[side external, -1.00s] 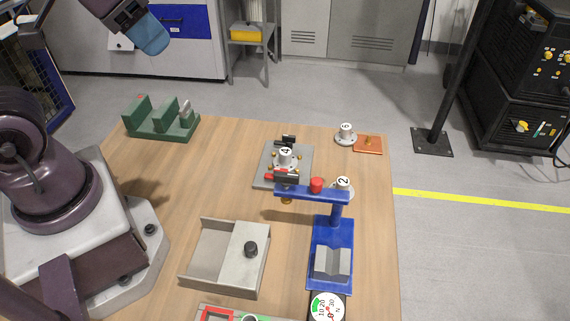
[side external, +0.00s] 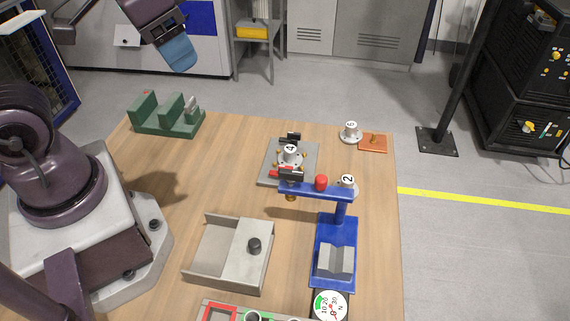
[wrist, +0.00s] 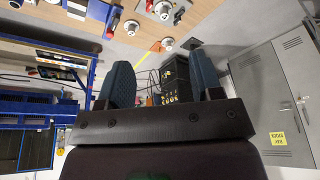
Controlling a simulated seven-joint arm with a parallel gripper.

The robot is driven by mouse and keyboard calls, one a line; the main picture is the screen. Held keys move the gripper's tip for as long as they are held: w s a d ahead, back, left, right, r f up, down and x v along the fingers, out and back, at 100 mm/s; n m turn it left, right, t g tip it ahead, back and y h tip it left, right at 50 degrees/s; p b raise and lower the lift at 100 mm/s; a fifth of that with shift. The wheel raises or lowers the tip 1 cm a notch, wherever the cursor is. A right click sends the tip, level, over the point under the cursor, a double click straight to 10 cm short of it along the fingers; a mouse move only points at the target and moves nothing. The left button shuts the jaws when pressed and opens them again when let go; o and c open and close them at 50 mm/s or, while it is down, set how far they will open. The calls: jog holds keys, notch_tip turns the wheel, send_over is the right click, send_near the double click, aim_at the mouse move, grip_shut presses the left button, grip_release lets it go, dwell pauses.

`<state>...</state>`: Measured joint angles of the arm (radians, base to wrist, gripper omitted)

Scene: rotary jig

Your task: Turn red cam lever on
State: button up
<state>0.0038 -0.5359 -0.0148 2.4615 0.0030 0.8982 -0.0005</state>
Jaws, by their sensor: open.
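The jig is a grey plate (side external: 270,178) with a white-topped hub marked 4 (side external: 289,154) and dark clamps around it. A small red lever (side external: 274,173) shows at the front left of the hub, partly beside a dark clamp; its exact setting is too small to tell. In the wrist view, a red part (wrist: 149,5) shows on the jig at the top edge. My gripper (side external: 178,55) is high at the upper left in the side view, well away from the jig. In the wrist view its two blue fingers (wrist: 161,75) are apart with nothing between them.
A blue press (side external: 340,215) with a red knob (side external: 321,182) overhangs near the jig's front right. Hub 2 (side external: 348,182) and hub 6 (side external: 350,131) stand nearby. The wood between is clear.

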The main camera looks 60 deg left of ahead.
jog(key=w+d+f+n+g, duration=0.1)
jog(key=w+f+g, duration=0.2)
jog(key=w+f, duration=0.3)
jog(key=n, duration=0.8)
send_near(286, 166)
jog(key=shift+g, duration=0.3)
jog(key=f, duration=0.9)
jog(key=shift+w+f, duration=0.15)
jog(key=shift+w, duration=0.05)
jog(key=c, duration=0.9)
